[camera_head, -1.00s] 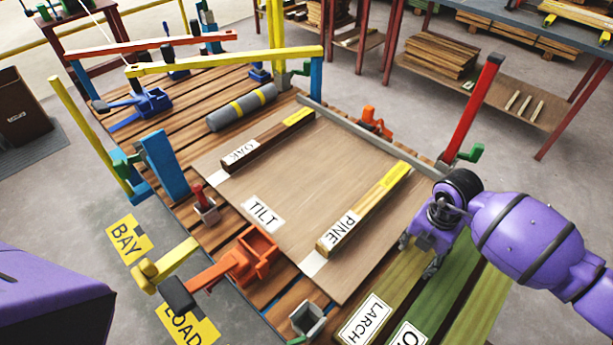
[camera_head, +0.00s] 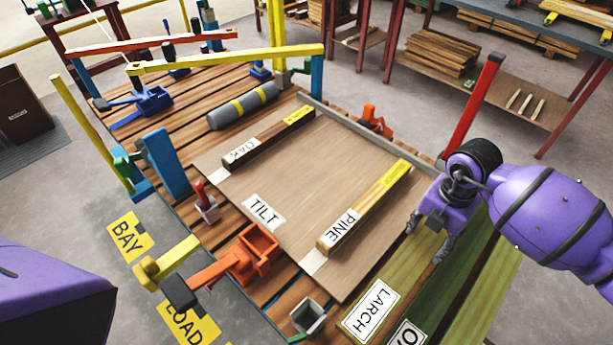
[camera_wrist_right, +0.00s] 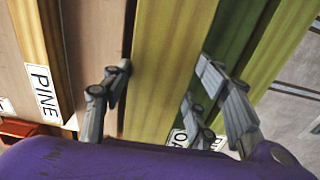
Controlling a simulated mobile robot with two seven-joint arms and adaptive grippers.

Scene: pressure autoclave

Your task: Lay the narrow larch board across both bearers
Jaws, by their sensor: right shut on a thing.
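The larch board (camera_head: 402,270), pale yellow-green with a LARCH label, is at the lower right beside the tan TILT panel. My right gripper (camera_head: 427,237) is shut on it from above, one finger at each long edge. In the right wrist view the larch board (camera_wrist_right: 165,65) runs between the fingers of my right gripper (camera_wrist_right: 160,98). The two bearers, a dark OAK bar (camera_head: 268,137) and a yellowish PINE bar (camera_head: 364,210), lie on the panel, roughly parallel, with nothing across them. My left gripper is out of view.
A green board (camera_head: 458,278) and another yellowish board (camera_head: 492,275) lie right of the larch. A grey rail (camera_head: 370,140) edges the panel's far side. The panel (camera_head: 318,180) between bearers is clear.

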